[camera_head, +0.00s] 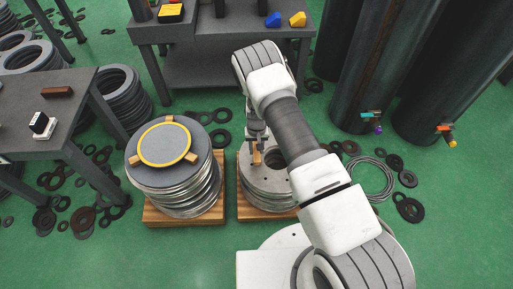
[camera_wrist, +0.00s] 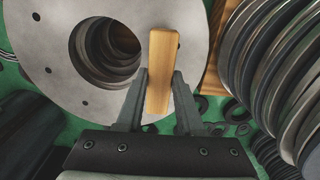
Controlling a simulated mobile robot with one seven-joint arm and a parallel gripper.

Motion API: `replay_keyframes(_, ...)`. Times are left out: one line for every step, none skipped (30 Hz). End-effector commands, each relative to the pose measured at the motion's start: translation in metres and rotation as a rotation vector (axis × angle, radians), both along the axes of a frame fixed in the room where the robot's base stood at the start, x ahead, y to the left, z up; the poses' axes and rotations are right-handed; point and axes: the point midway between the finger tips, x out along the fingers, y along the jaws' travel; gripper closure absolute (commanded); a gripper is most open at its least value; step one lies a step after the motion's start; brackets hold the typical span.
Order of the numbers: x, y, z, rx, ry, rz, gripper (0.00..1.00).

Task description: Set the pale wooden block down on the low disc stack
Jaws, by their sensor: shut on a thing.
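The pale wooden block (camera_wrist: 162,70) is between the fingers of my gripper (camera_wrist: 159,103) in the wrist view, standing out past the fingertips. My gripper is shut on it. In the head view the block (camera_head: 256,157) shows small below my gripper (camera_head: 257,144). The low disc stack (camera_head: 273,184), grey flanged rings with a centre hole, stands on a wooden pallet. In the wrist view its top ring (camera_wrist: 60,50) lies behind the block, which overlaps its right part. I cannot tell whether the block touches the ring. My arm hides the stack's right side.
A taller disc stack (camera_head: 180,192) with a yellow ring (camera_head: 165,144) on top stands close by on the left. A dark table (camera_head: 60,90) is at left and a bench (camera_head: 220,30) behind. Dark cylinders (camera_head: 375,60) stand at right. Loose rings lie on the green floor.

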Motion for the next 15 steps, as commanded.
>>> replay_keyframes(-0.0001, -0.0001, -0.0013, 0.0, 0.0, 0.0, 1.0)
replay_keyframes(-0.0001, -0.0001, -0.0019, 0.0, 0.0, 0.0, 1.0)
replay_keyframes(-0.0001, -0.0001, -0.0027, 0.0, 0.0, 0.0, 1.0)
replay_keyframes(-0.0001, -0.0001, -0.0032, 0.0, 0.0, 0.0, 1.0)
replay_keyframes(-0.0001, -0.0001, -0.0038, 0.0, 0.0, 0.0, 1.0)
replay_keyframes(-0.0001, 0.0, -0.0046, 0.0, 0.0, 0.0, 1.0)
replay_keyframes(0.0, 0.0, -0.0051, 0.0, 0.0, 0.0, 1.0)
replay_keyframes(0.0, 0.0, -0.0057, 0.0, 0.0, 0.0, 1.0)
replay_keyframes(0.0001, 0.0001, -0.0064, 0.0, 0.0, 0.0, 1.0)
replay_keyframes(0.0001, 0.0001, -0.007, 0.0, -0.001, 0.0, 1.0)
replay_keyframes(0.0002, 0.0001, -0.0075, 0.0, -0.001, 0.0, 1.0)
replay_keyframes(0.0002, 0.0001, -0.0083, 0.001, -0.001, 0.0, 1.0)
replay_keyframes(0.0002, 0.0002, -0.0089, 0.001, -0.001, 0.0, 1.0)
replay_keyframes(0.0002, 0.0001, -0.0096, 0.001, -0.001, 0.0, 1.0)
replay_keyframes(0.0001, 0.0001, -0.0105, 0.001, -0.001, 0.0, 1.0)
